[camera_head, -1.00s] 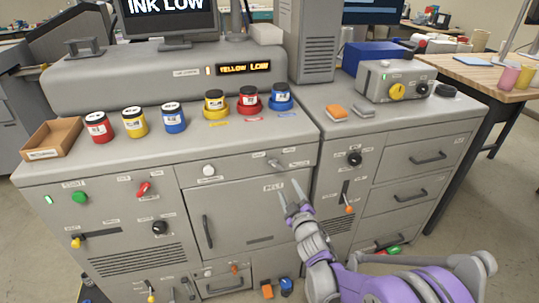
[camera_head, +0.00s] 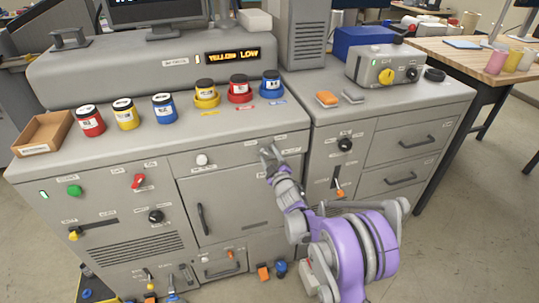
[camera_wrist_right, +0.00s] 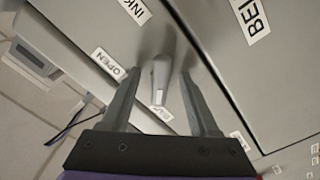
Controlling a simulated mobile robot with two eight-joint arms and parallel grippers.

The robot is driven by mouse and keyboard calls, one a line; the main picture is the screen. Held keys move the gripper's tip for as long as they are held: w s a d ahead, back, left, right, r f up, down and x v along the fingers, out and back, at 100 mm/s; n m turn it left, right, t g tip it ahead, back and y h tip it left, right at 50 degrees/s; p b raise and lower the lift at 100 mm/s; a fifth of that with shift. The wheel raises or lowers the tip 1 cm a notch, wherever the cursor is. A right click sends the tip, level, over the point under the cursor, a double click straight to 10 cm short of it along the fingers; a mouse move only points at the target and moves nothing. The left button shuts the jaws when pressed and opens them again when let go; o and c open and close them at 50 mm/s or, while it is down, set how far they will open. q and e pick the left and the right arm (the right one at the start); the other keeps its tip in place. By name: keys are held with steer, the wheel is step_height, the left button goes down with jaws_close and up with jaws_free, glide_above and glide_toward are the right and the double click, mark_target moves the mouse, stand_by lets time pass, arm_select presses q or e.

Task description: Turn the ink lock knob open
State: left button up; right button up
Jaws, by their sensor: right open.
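The ink lock knob (camera_wrist_right: 159,80) is a small grey lever-shaped knob on the cabinet front. In the right wrist view it stands between the two fingers of my right gripper (camera_head: 269,153), with a visible gap on each side. The gripper is open and its fingers straddle the knob without clearly touching it. An OPEN label (camera_wrist_right: 108,63) is left of the knob, and part of an INK label (camera_wrist_right: 135,9) is above it. In the head view my gripper largely hides the knob. My left gripper is not in view.
A grey door with a black handle (camera_head: 202,219) is below left of my right gripper. Several ink jars and a brown box (camera_head: 42,132) stand on the cabinet top. A display (camera_head: 233,55) reads YELLOW LOW. A drawer cabinet is to the right.

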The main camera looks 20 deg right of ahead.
jaws_close()
stand_by(0.3)
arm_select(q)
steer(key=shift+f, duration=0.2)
